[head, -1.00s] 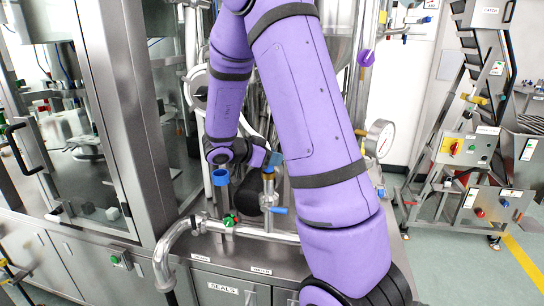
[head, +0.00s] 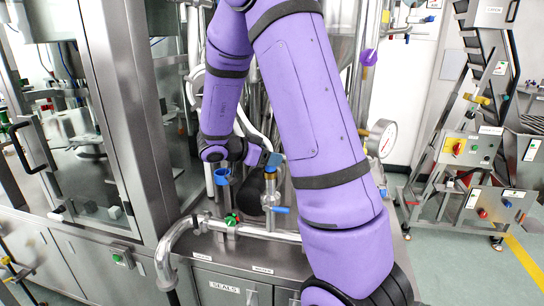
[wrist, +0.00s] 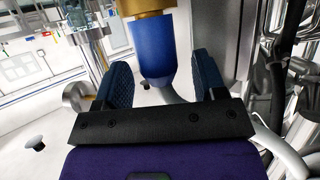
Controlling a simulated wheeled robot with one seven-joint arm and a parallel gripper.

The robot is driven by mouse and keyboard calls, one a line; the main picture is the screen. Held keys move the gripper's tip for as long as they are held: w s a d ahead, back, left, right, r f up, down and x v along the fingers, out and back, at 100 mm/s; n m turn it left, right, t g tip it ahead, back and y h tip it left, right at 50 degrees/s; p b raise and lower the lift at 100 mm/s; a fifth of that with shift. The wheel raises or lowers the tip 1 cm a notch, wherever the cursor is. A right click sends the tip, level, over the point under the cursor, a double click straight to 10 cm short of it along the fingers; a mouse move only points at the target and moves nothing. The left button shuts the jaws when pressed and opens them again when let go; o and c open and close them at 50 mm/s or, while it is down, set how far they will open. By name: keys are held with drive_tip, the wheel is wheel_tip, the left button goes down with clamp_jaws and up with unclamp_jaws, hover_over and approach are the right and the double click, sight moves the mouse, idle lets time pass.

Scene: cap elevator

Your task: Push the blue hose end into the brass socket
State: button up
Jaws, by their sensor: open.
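The blue hose end (wrist: 155,52) is a smooth blue cylinder between my gripper's fingers in the wrist view. Its far end meets a brass collar (wrist: 142,7), the socket, at the top edge; how deep it sits I cannot tell. A pale hose curves away behind the gripper from its other end. My gripper (wrist: 163,80) is open, a dark ribbed finger on each side of the hose end, with gaps visible. In the head view my gripper (head: 268,159) is small and partly hidden beside my arm, just above the brass socket (head: 271,172).
A valve with a blue lever (head: 281,210) stands below the socket. A blue cup-like fitting (head: 222,176) is left of it. A bent steel pipe (head: 180,230) runs in front. A pressure gauge (head: 382,138) is right of my arm, and a glass-fronted cabinet (head: 80,120) is left.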

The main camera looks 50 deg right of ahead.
drive_tip(key=shift+v, duration=2.5)
